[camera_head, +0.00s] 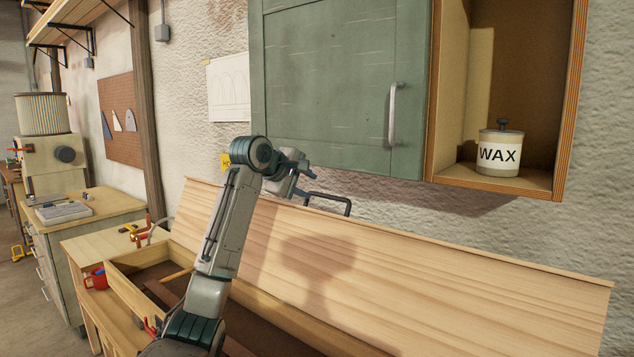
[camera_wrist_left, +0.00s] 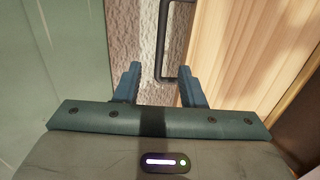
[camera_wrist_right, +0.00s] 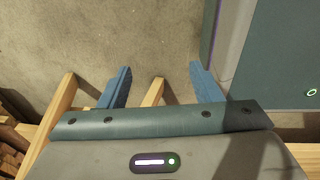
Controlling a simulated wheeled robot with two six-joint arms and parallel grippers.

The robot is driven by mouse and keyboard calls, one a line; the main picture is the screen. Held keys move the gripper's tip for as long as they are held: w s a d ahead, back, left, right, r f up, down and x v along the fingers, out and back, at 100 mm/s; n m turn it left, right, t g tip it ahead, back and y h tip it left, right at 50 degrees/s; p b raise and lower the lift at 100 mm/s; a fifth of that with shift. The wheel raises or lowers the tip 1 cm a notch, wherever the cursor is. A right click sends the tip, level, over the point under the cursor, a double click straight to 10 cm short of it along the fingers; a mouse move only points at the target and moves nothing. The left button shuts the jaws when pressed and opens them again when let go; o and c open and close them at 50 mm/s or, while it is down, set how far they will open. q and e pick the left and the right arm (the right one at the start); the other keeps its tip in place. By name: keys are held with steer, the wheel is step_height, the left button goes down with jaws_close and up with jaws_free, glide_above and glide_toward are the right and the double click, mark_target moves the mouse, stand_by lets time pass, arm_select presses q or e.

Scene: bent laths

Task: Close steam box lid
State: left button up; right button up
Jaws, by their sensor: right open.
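The steam box lid (camera_head: 400,265) is a long pale wooden panel, standing raised and leaning back toward the wall. A black bar handle (camera_head: 330,203) is at its upper edge. The box (camera_head: 125,290) below is open, with a dark interior partly hidden by my left arm. My left gripper (camera_head: 298,187) is up by the lid's top edge, just left of the handle. In the left wrist view, the gripper (camera_wrist_left: 160,85) has its fingers apart, with the handle (camera_wrist_left: 163,45) showing in the gap between them; contact is unclear. My right gripper (camera_wrist_right: 160,88) is open and empty, above the floor.
A green cabinet (camera_head: 330,85) hangs just above the lid, beside an open shelf (camera_head: 505,180) with a wax tin (camera_head: 499,155). Wooden bars (camera_wrist_right: 65,105) lie beneath my right gripper.

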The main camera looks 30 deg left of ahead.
mark_target(327, 196)
arm_select(q)
steer(key=x, duration=0.6)
steer(key=shift+w+d+f, duration=0.15)
steer(key=shift+w+f, duration=0.05)
steer(key=p+x, duration=0.1)
steer(key=x, duration=0.1)
steer(key=shift+w+p, duration=0.4)
steer(key=shift+w, duration=0.05)
steer(key=shift+w+f, duration=0.4)
steer(key=shift+w, duration=0.05)
steer(key=shift+w+f, duration=0.2)
steer(key=shift+w, duration=0.05)
arm_select(e)
steer(key=shift+s+a+r, duration=0.15)
steer(key=shift+s+r, duration=0.7)
steer(key=shift+r, duration=0.25)
